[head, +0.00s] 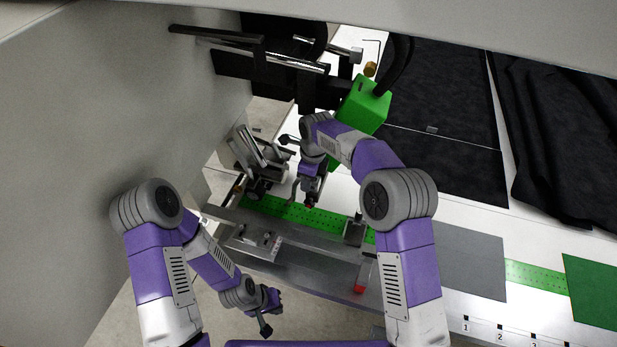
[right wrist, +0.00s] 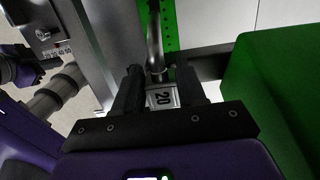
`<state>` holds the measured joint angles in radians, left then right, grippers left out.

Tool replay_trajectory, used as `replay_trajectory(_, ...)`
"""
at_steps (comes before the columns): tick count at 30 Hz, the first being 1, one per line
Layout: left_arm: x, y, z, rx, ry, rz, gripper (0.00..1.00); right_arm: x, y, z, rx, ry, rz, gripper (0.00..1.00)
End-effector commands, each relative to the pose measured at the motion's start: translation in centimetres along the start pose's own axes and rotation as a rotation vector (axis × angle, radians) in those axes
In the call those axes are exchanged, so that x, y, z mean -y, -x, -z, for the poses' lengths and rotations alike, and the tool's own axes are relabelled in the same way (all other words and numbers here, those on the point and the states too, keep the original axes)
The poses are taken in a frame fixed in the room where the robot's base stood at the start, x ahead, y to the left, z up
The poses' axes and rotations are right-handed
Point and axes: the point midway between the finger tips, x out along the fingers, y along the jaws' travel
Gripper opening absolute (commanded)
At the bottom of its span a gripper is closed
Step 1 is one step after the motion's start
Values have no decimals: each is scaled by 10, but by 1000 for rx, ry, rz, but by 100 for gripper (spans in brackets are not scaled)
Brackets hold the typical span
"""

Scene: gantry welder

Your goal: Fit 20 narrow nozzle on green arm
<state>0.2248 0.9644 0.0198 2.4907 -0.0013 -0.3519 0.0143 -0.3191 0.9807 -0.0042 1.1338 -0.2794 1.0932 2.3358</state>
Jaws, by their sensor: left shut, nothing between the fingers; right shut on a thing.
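My right gripper (right wrist: 162,92) is shut on a small metal block marked 20, the 20 nozzle (right wrist: 162,99), which sits between its two black fingers. A grey metal tube (right wrist: 154,48) rises right beyond the block; I cannot tell whether they are joined. The green arm's box (right wrist: 275,85) fills the right of the right wrist view. In the head view the green arm (head: 362,105) is behind my right arm, and my right gripper (head: 308,198) is over the green perforated strip. My left gripper (head: 266,318) is shut and empty, low beside the bench.
The green perforated strip (head: 335,221) runs along the bench, with clamps and a red-tipped block (head: 360,287) in front. A metal fixture (head: 258,160) stands left of my right gripper. Dark cloth (head: 560,140) lies at right. A numbered plate (right wrist: 50,45) shows at upper left in the wrist view.

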Motion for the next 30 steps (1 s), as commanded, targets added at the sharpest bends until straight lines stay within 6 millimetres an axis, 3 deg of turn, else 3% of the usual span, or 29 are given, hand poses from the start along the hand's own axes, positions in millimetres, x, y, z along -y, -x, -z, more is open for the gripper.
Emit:
replay_trajectory(11,2,-6,0,0,0,0,0,0,-10,1,0,0,0,4)
replay_trajectory(12,2,-6,0,0,0,0,0,0,-10,1,0,0,0,42)
replay_trajectory(18,2,-5,0,0,0,0,0,0,-10,1,0,0,0,70)
replay_trajectory(26,2,-6,0,0,0,0,0,0,-9,1,-1,0,-1,70)
replay_trajectory(30,2,-6,0,0,0,0,0,0,2,1,0,0,2,70)
